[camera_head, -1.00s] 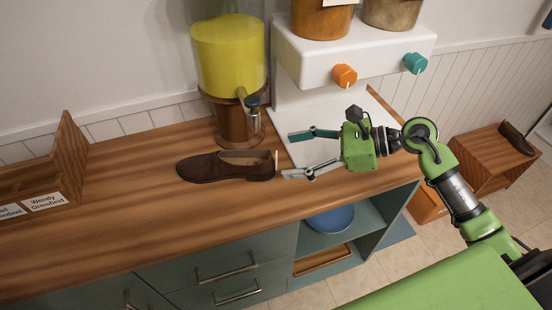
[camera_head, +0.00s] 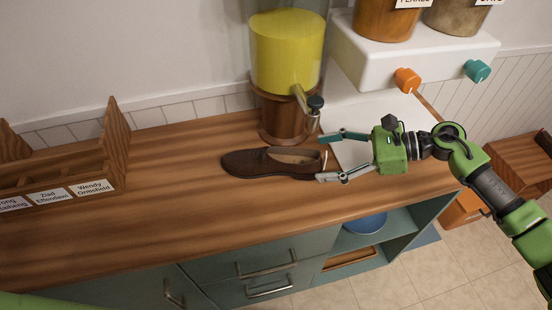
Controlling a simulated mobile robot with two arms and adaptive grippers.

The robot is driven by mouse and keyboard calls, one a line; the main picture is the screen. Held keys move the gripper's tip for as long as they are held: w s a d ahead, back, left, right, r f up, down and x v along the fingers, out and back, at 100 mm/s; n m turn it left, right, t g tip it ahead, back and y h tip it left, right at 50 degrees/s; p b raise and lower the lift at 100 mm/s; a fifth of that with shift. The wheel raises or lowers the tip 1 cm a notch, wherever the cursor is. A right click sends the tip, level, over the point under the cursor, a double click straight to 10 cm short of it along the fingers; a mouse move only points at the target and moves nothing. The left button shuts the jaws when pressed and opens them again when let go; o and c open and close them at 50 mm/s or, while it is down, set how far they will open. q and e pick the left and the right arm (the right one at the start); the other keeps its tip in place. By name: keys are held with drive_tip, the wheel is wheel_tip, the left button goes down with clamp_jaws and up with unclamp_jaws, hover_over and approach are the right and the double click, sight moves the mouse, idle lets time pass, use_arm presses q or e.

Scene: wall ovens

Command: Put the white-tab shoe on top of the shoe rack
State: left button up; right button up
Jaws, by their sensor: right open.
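A dark brown shoe (camera_head: 250,164) lies on the wooden counter, toe to the left and heel to the right, with a small pale tab at its heel. My right gripper (camera_head: 326,159) is open, and its fingertips lie on the far and near sides of the heel end. Whether they touch the shoe I cannot tell. A low wooden box-like unit (camera_head: 512,163), possibly the shoe rack, stands on the floor at the far right. Another dark shoe (camera_head: 544,142) rests on it, cut by the picture edge. My left gripper is not in view.
A yellow drink dispenser (camera_head: 286,55) stands just behind the shoe. A white dispenser unit (camera_head: 420,50) with orange and teal knobs is behind my right gripper. A labelled wooden organizer (camera_head: 118,150) sits at left. The counter (camera_head: 160,210) between organizer and shoe is clear.

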sight(304, 160)
drive_tip(key=p+x, duration=0.1)
drive_tip(key=x, duration=0.3)
drive_tip(key=shift+a, duration=0.4)
drive_tip(key=shift+a+f, duration=0.25)
drive_tip(key=shift+a, duration=0.25)
drive_tip(key=p+x, duration=0.1)
drive_tip(key=x, duration=0.2)
drive_tip(key=p+x, duration=0.1)
drive_tip(key=shift+a+r+p, duration=0.2)
drive_tip(key=shift+a+p, duration=0.1)
drive_tip(key=shift+p, duration=0.05)
drive_tip(key=shift+a+f, duration=0.25)
drive_tip(key=shift+a, duration=0.1)
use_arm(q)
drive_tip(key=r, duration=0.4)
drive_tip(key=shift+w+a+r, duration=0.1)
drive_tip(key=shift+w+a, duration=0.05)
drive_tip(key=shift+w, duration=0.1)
use_arm(e)
drive_tip(key=shift+d, duration=0.1)
drive_tip(key=shift+c, duration=0.3)
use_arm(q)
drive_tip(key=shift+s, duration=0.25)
use_arm(e)
drive_tip(key=c, duration=1.4)
drive_tip(key=shift+r, duration=0.2)
